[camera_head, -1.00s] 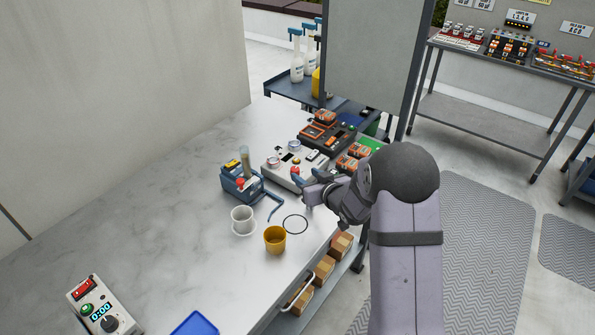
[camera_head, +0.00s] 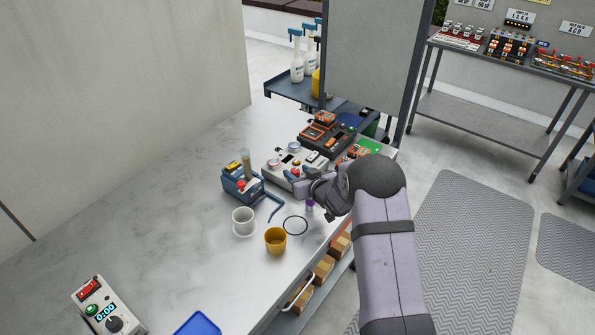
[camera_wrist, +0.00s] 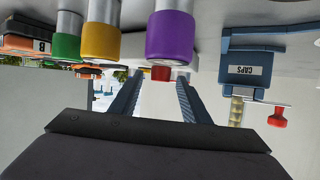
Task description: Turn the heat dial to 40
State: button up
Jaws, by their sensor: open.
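A pale control box (camera_head: 270,168) with round knobs and a red part stands at the back right of the bench. I cannot read any heat scale on it or tell which knob is the heat dial. My gripper (camera_wrist: 158,88) is open, its two dark blue fingers apart, and is close to the box's front right side in the head view. A small red part (camera_wrist: 160,73) shows between the fingers in the wrist view. My arm hides part of the box.
Purple (camera_wrist: 172,38), yellow (camera_wrist: 101,40) and green (camera_wrist: 66,47) cylinders are close in the wrist view. A blue CAPS box (camera_wrist: 245,72), white cup (camera_head: 242,217) and yellow cup (camera_head: 275,238) stand nearby. A timer box (camera_head: 107,306) showing 0:00 is front left.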

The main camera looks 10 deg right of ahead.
jog(key=shift+w+f, duration=0.1)
jog(key=shift+w, duration=0.15)
jog(key=c, duration=1)
jog(key=shift+c, duration=0.2)
